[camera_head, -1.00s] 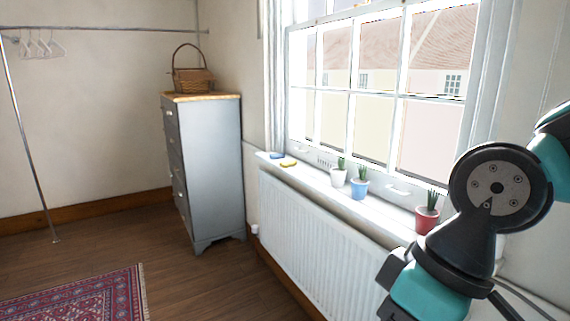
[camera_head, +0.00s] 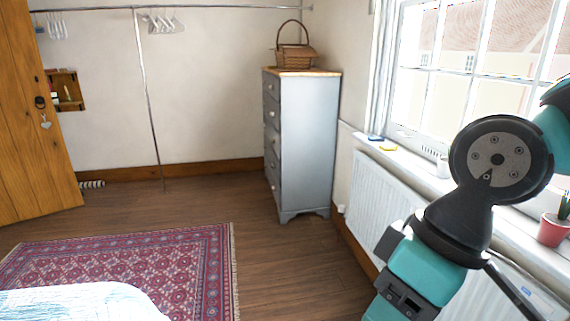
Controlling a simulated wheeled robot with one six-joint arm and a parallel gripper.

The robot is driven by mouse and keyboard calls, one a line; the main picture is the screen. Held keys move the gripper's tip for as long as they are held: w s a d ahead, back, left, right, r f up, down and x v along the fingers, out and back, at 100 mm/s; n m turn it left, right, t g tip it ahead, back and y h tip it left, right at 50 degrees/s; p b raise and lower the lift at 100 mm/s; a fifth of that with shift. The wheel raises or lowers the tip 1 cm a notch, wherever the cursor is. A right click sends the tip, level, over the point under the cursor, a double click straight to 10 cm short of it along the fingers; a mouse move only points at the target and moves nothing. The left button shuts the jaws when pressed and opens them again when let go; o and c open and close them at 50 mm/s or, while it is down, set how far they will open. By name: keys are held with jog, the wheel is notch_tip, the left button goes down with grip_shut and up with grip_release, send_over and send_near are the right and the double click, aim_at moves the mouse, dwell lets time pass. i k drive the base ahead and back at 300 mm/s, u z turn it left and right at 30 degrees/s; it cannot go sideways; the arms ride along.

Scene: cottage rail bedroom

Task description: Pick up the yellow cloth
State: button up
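A small yellow cloth (camera_head: 388,148) lies flat on the white windowsill, toward its far end. A small blue item (camera_head: 375,138) lies just beyond it on the same sill. My arm fills the right side of the view, in front of the sill and radiator, nearer than the cloth. The fingertips of my gripper do not show, so whether it is open or shut cannot be seen.
A grey chest of drawers (camera_head: 308,145) with a wicker basket (camera_head: 295,57) stands in the corner. A white radiator (camera_head: 377,205) runs below the sill. A red pot (camera_head: 552,230) stands at right. A patterned rug (camera_head: 150,262) and bed corner (camera_head: 75,303) are at left. Wooden floor between is clear.

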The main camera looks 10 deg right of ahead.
aim_at(384, 147)
jog(key=i, duration=4)
jog(key=z, duration=2.3)
